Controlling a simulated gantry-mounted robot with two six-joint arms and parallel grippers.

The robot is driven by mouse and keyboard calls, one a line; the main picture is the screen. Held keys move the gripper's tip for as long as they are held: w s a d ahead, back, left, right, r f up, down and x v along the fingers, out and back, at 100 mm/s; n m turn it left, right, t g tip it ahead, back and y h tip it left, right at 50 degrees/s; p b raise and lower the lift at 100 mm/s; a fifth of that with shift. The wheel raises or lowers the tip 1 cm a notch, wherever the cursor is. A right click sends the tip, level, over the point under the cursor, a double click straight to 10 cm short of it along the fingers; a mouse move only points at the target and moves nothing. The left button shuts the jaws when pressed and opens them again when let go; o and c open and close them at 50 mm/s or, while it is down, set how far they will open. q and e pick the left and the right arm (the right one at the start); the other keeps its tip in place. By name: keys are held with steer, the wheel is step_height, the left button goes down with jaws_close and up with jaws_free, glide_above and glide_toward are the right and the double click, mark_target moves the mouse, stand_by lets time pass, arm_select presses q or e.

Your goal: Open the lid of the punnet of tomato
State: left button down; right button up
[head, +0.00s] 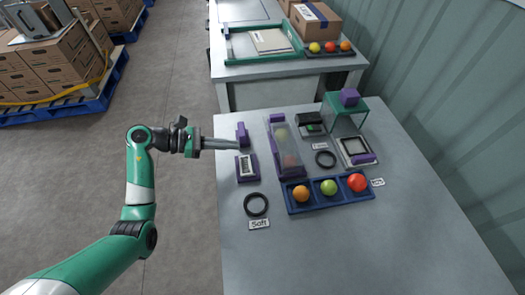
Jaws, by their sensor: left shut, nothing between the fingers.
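A clear punnet (287,145) with purple parts stands on the near grey table. A yellow-green tomato and a red tomato show through its clear wall. I cannot tell clearly how its lid sits. My left gripper (237,145) is shut and empty. It points right, to the left of the punnet and apart from it, near a small purple block (242,130). My right gripper is not in view.
A purple-edged label piece (247,177) and black ring (256,205) lie near the left edge. A blue tray (313,206) holds three tomatoes. A clear green-edged box (345,113) and a framed pad (354,150) stand right. The table front is clear.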

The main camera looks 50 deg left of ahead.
mark_target(262, 153)
arm_select(q)
steer(key=shift+w+d+f, duration=0.2)
steer(key=shift+w+d, duration=0.05)
steer(key=shift+d, duration=0.1)
steer(key=b+x, duration=0.4)
steer(key=x, duration=0.4)
steer(key=shift+w+f, duration=0.1)
steer(key=shift+w, duration=0.05)
steer(key=shift+w+d, duration=0.25)
steer(key=shift+w, duration=0.1)
